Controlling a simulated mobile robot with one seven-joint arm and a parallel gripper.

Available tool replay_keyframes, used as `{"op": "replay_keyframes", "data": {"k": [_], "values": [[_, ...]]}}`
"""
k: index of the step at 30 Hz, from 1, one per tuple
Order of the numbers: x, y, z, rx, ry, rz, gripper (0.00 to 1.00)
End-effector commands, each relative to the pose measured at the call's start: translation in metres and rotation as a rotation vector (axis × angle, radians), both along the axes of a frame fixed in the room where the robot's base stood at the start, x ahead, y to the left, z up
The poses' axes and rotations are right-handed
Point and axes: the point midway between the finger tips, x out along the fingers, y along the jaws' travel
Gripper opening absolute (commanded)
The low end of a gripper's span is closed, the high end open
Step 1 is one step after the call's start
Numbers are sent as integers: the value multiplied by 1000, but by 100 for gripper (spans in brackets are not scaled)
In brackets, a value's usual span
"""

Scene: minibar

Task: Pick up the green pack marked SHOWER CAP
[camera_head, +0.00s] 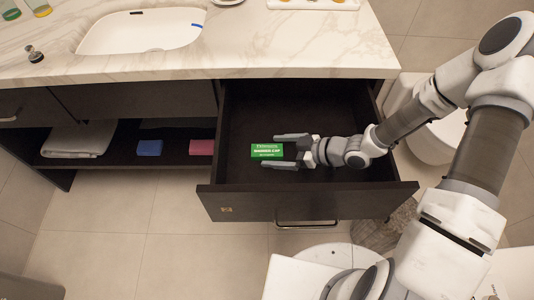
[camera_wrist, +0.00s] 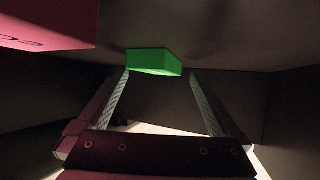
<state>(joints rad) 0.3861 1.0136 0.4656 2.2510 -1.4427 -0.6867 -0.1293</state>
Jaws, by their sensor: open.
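The green pack (camera_head: 267,151) has white lettering and shows inside the open dark drawer (camera_head: 307,207), toward its left side. My gripper (camera_head: 270,151) reaches in from the right, with one finger above the pack and one below it in the picture. The fingers are open, and gaps show between them and the pack. In the wrist view the green pack (camera_wrist: 152,62) shows at the far end of my gripper (camera_wrist: 159,77), between the spread fingertips.
A blue pack (camera_head: 149,148), a pink pack (camera_head: 201,147) and a folded white towel (camera_head: 78,139) lie on the open shelf left of the drawer. A pink object (camera_wrist: 45,22) fills the upper left of the wrist view. The marble counter (camera_head: 300,50) overhangs the drawer's back.

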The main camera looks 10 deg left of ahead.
Motion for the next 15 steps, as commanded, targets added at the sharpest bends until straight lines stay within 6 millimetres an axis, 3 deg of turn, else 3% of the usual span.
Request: {"op": "replay_keyframes", "data": {"k": [5, 13, 15], "values": [[3, 18, -12, 0, 0, 0, 100], [4, 20, -11, 0, 0, -1, 100], [4, 20, -11, 0, 0, -1, 87]]}}
